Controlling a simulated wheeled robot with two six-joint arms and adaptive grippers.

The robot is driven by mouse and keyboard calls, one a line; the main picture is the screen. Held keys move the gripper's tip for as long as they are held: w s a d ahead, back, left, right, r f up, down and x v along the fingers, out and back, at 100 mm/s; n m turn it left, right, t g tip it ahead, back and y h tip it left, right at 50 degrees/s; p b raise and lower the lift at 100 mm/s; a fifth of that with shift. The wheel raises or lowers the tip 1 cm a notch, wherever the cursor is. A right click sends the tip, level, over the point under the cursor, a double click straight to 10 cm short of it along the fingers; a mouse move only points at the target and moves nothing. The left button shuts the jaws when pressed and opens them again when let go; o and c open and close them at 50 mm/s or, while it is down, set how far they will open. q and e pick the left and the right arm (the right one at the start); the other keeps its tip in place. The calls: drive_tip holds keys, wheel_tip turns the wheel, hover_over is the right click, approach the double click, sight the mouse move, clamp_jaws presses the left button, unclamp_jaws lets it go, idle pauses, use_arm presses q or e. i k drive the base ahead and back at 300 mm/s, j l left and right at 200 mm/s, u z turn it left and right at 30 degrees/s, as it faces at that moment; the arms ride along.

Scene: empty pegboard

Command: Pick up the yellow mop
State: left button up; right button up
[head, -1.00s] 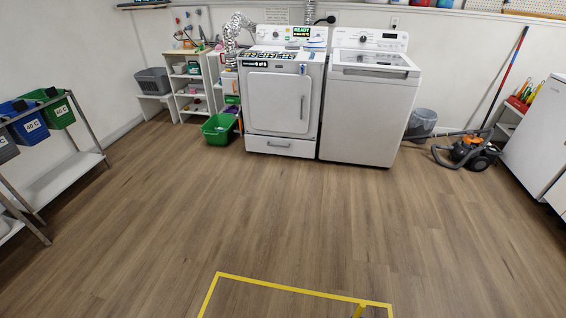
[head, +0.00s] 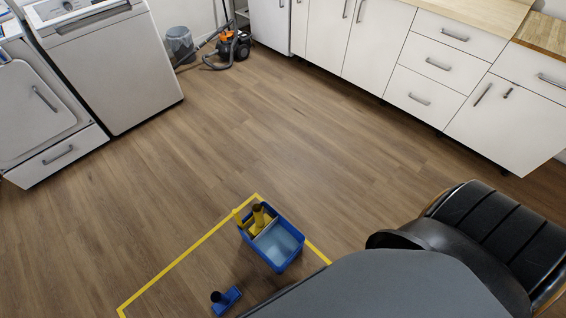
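A blue mop bucket (head: 283,258) with pale water in it stands on the floor at lower centre, inside a yellow taped outline. A yellow part (head: 238,216) with a dark top beside it shows at the bucket's far left end. I cannot tell whether it is the yellow mop or a wringer. A small blue thing with a dark round top (head: 226,300) is on the floor at the bottom edge, left of the bucket; I cannot tell what it is. No long yellow handle is clearly visible. Neither gripper is in view.
Yellow tape (head: 190,254) marks the floor. A washer (head: 115,75) and dryer (head: 40,120) stand at left. An orange and black vacuum (head: 234,46) and grey bin (head: 180,42) are at the back. White cabinets (head: 440,75) line the right. The middle floor is clear.

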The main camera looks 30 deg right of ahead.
sight(262, 221)
drive_tip(key=z, duration=0.45)
drive_tip(key=u, duration=3.05)
drive_tip(key=k+l, duration=0.25)
drive_tip(key=k, duration=0.2)
drive_tip(key=k+l+u, duration=0.1)
drive_tip(key=k, duration=0.35)
drive_tip(key=k+l, duration=0.3)
drive_tip(key=k, duration=0.2)
drive_tip(key=k+l+u, duration=0.1)
drive_tip(key=k, duration=0.35)
drive_tip(key=k+l, duration=0.25)
drive_tip(key=k, duration=0.2)
